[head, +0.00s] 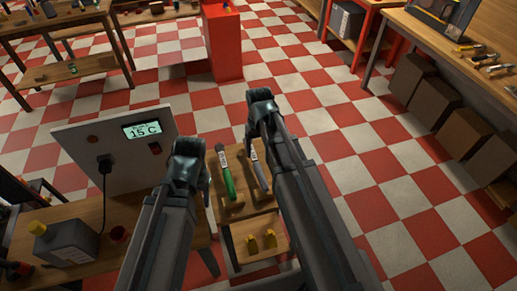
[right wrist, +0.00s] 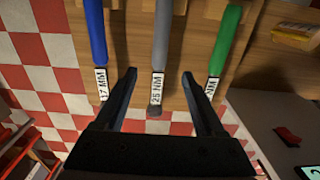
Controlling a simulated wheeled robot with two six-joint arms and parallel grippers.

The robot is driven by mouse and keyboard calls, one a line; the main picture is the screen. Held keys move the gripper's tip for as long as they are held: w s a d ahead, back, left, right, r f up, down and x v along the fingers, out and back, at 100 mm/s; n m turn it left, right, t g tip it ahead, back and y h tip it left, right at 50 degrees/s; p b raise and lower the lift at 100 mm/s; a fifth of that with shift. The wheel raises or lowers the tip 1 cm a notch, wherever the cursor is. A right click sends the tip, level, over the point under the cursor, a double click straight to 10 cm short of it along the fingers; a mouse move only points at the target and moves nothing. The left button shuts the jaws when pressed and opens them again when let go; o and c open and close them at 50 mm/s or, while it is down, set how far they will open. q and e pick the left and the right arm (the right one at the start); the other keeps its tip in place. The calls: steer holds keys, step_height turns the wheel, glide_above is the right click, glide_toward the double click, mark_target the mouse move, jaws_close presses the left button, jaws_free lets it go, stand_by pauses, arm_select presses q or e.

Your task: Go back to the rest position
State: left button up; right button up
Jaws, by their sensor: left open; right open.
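My left gripper (head: 190,158) is in the head view, left of a small wooden stand (head: 240,209), and looks empty. My right gripper (head: 262,108) reaches over the stand; in the right wrist view its two fingers (right wrist: 161,80) are apart with nothing gripped. A grey-handled tool (right wrist: 163,35) labelled "25 NM" shows between the fingers, beyond them. A blue-handled tool (right wrist: 96,35) labelled "17 MM" is to its left. A green-handled tool (right wrist: 225,40) is to its right, its label partly covered by a finger. My right arm hides the blue tool in the head view.
A panel reading "15 C" (head: 148,128) stands on a wooden bench (head: 120,255) at left, with a grey yellow-capped container (head: 68,243). A workbench (head: 450,45) with boxes below is at right. Checkered floor between is open.

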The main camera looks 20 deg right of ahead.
steer(key=s+a+r+n+h+p, duration=0.1)
steer(key=s+a+r+n, duration=0.1)
steer(key=s+a, duration=0.8)
steer(key=s+n, duration=0.1)
steer(key=s, duration=0.3)
steer(key=shift+a+r, duration=0.2)
steer(key=shift+a, duration=0.05)
steer(key=shift+s, duration=0.1)
stand_by(0.3)
